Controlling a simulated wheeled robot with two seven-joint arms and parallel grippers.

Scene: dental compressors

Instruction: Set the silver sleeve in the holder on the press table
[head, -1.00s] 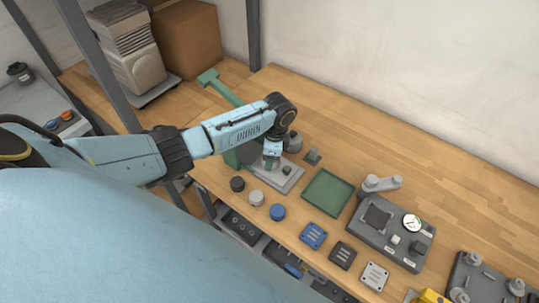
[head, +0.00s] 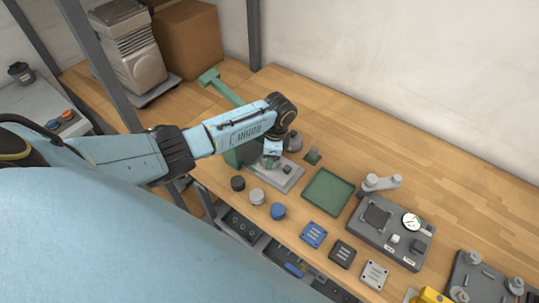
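The green press (head: 240,153) stands at the table's left, with its long lever reaching up and back. Its grey press table (head: 284,181) lies partly under my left arm. My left gripper (head: 271,162) points down just above this plate; its fingers are small and partly hidden, so I cannot tell whether they hold anything. The holder cannot be made out clearly. A silver round piece (head: 257,197), possibly the silver sleeve, stands on the wood in front of the press, between a black one (head: 237,183) and a blue one (head: 278,211). My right gripper is not in view.
A green tray (head: 328,192) lies right of the press. Blue, black and silver flat plates (head: 343,255) line the front edge. A grey gauge unit (head: 392,231) stands further right. A compressor (head: 130,50) and a cardboard box (head: 187,38) are behind. The back right wood is clear.

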